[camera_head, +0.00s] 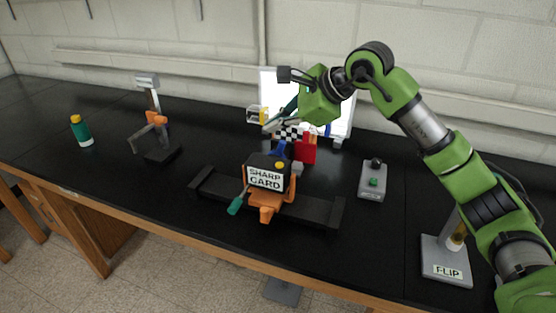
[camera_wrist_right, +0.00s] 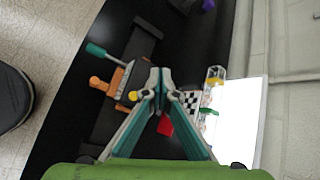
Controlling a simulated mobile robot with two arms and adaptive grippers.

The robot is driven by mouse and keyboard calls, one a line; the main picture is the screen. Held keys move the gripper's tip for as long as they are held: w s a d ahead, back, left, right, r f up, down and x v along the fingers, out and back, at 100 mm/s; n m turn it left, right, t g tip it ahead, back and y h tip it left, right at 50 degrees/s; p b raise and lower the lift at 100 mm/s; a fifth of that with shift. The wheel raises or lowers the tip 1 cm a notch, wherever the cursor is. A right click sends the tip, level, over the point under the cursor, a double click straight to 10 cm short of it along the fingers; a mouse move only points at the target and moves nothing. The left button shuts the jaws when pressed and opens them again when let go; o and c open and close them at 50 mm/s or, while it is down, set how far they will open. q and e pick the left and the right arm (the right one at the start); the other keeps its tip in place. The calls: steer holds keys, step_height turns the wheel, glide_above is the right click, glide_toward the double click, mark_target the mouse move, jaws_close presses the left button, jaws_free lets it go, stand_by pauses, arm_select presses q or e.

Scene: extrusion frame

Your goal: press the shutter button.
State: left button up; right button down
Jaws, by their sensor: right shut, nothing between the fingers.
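A black camera-like body (camera_head: 284,160) with a yellow button (camera_head: 280,166) on top stands on a dark rail, with a white card reading SHARP CARD (camera_head: 265,178) on its front. In the right wrist view the yellow button (camera_wrist_right: 133,95) shows just left of the fingers. My right gripper (camera_head: 268,127) is above and behind the body in the head view, apart from the button. Its teal fingers (camera_wrist_right: 155,75) meet at the tips and hold nothing. My left gripper is not in view.
A dark rail (camera_head: 320,210) lies under the body, with an orange clamp (camera_head: 264,204) in front. Behind are a checkered target (camera_head: 288,133), red block (camera_head: 306,152) and bright white panel (camera_head: 267,84). A grey box (camera_head: 371,192) with a green button and FLIP stand (camera_head: 446,272) are right.

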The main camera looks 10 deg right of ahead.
mark_target(282, 165)
steer(key=shift+w+d+r+h, duration=0.1)
steer(key=shift+d+h, duration=0.1)
steer(key=shift+d, duration=0.25)
steer(key=shift+w+d+r+h, duration=0.1)
steer(key=shift+d+h, duration=0.1)
steer(key=shift+d, duration=0.25)
steer(key=shift+f, duration=0.1)
step_height(282, 165, down, 9)
steer(key=b, duration=0.5)
steer(key=shift+b, duration=0.4)
stand_by(0.5)
steer(key=shift+f+b, duration=0.25)
steer(key=shift+b, duration=0.2)
